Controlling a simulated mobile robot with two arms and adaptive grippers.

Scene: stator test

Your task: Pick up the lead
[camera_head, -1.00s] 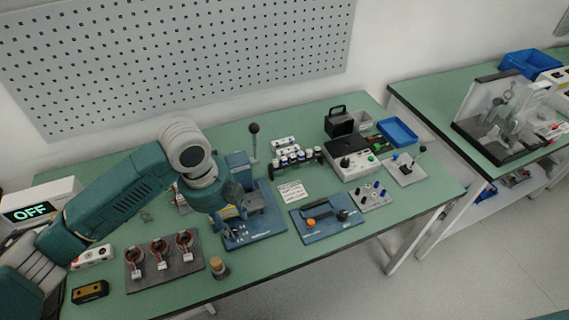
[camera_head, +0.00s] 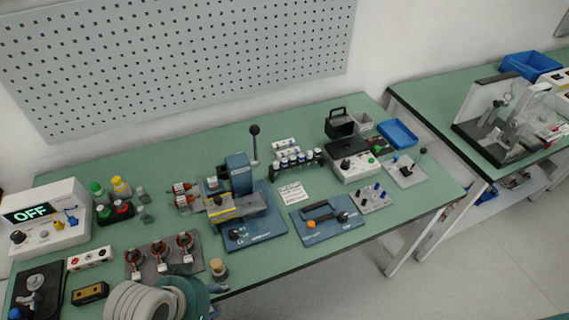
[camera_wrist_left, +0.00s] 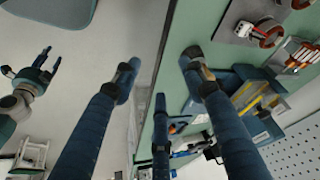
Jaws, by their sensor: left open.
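No single lead stands out. Three stators with red windings (camera_head: 160,250) and small white connectors sit on a dark plate (camera_head: 206,268) at the table's front left; a lead there is too small to tell. One stator with its white connector (camera_wrist_left: 245,29) shows at the top of the left wrist view. My left gripper (camera_head: 207,305) is low at the front edge in the head view, mostly hidden by its own wrist. In the left wrist view its fingers (camera_wrist_left: 160,75) are spread and empty, above the edge. My right gripper (camera_wrist_left: 35,72) shows open and empty over the floor.
A blue press (camera_head: 238,178) stands behind the stators. A white OFF tester (camera_head: 52,238) and a yellow-black box (camera_head: 90,292) are at left. The middle back tabletop (camera_head: 200,150) is clear.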

